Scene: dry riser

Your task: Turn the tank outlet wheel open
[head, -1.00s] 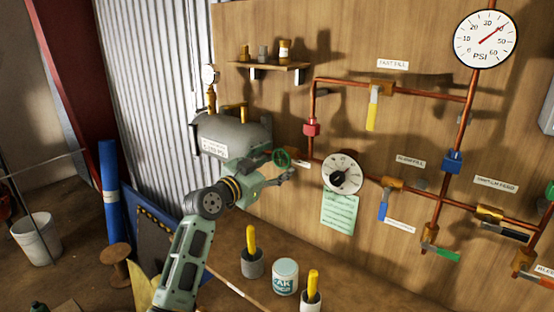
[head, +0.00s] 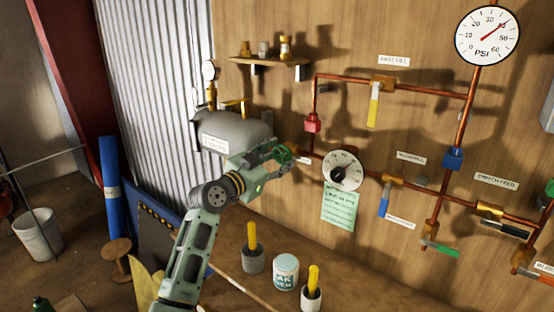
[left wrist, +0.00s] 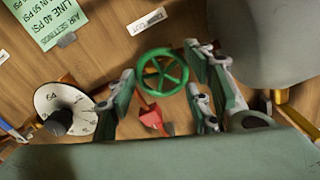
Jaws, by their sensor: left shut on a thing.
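The green tank outlet wheel (left wrist: 162,72) is spoked and stands between the two fingers of my left gripper (left wrist: 165,90) in the left wrist view. In the head view the left gripper (head: 274,156) covers much of the wheel (head: 285,156), which sits on the pipe just right of the grey tank (head: 232,135). My right gripper is in neither view.
A white dial (head: 342,171) sits on the pipe right of the wheel, with a green note (head: 338,210) below. A red fitting (head: 312,123) is above. A white can (head: 285,272) and yellow-handled tools stand on the bench below.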

